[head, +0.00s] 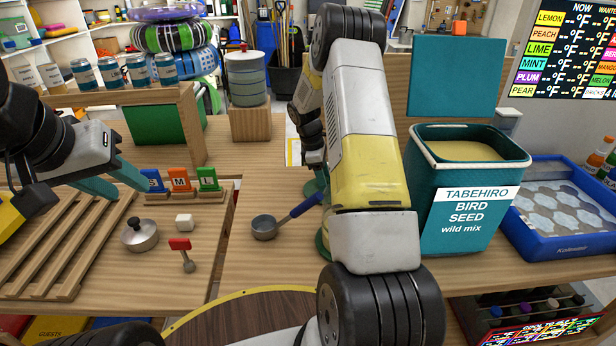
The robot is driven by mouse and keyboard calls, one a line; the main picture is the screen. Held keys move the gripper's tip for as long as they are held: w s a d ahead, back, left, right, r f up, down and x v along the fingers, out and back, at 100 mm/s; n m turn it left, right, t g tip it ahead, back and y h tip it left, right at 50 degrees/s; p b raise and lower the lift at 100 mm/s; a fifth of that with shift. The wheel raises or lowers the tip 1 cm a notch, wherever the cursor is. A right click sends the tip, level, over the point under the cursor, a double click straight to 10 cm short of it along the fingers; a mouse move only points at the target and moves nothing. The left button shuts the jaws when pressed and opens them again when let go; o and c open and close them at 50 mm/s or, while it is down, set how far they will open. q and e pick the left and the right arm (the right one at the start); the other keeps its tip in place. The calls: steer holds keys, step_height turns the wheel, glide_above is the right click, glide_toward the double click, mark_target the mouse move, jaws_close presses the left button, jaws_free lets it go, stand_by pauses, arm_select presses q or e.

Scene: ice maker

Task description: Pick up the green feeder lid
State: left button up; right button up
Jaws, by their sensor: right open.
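A dark green curved edge (322,244) shows on the table just left of my right arm. It may be the green feeder lid; most of it is hidden behind the arm. My right gripper (314,184) points down above that green edge, with the arm link covering most of it. It is open; whether it touches the green thing cannot be seen.
A blue-handled scoop (264,226) lies left of the green edge. The teal bird seed bin (460,215) and blue tray (560,240) stand right.

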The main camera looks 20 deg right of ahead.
steer(key=shift+c, duration=0.4)
jaws_close()
